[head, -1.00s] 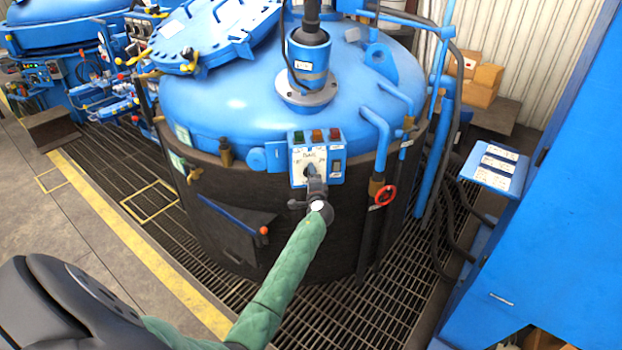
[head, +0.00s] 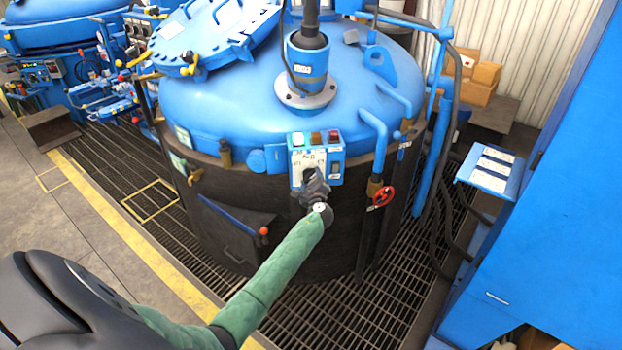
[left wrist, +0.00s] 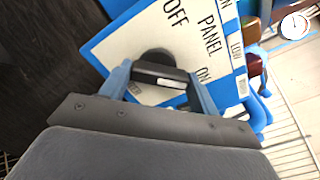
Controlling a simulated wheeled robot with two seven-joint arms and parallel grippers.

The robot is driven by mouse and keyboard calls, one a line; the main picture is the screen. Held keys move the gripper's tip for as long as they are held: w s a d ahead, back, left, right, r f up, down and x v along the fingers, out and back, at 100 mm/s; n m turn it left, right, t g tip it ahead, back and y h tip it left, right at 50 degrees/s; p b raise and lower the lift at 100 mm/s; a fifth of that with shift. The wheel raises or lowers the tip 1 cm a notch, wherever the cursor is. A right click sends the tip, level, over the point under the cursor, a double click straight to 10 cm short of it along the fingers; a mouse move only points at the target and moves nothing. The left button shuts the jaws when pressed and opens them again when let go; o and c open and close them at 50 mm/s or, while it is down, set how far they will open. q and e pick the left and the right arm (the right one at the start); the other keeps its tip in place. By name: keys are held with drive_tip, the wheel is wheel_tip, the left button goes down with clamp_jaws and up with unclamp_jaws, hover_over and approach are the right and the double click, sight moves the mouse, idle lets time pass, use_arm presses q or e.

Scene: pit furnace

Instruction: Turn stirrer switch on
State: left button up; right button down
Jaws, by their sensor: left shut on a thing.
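The stirrer switch is a dark rotary knob (left wrist: 156,56) on a white plate (left wrist: 112,52) marked OFF, PANEL and ON, seen in the left wrist view. In the head view the plate is on the front of a small blue control box (head: 336,155) on the furnace vessel. My left gripper (left wrist: 162,88) is shut on the knob, with a blue fingertip on either side. The plate's lettering stands at a slant to the gripper. In the head view the left gripper (head: 314,180) covers the knob and the lower plate. My right gripper is not in view.
The box has coloured lamps (head: 316,138) on top and a dark rocker (head: 336,168) at its right. A red valve wheel (head: 381,197) and blue pipes stand to the right. A blue lever with a red ball (head: 264,230) is lower left. Grating (head: 330,310) lies below.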

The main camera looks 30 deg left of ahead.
use_arm(q)
drive_tip(key=shift+f+m, duration=0.2)
drive_tip(key=shift+m, duration=0.1)
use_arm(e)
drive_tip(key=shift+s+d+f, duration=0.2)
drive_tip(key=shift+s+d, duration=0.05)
use_arm(q)
drive_tip(key=o, duration=1)
drive_tip(key=shift+r, duration=0.1)
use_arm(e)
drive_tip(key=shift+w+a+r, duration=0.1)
use_arm(q)
drive_tip(key=shift+s+d, duration=0.4)
drive_tip(key=shift+b+v, duration=1.35)
drive_tip(key=shift+v, duration=2.05)
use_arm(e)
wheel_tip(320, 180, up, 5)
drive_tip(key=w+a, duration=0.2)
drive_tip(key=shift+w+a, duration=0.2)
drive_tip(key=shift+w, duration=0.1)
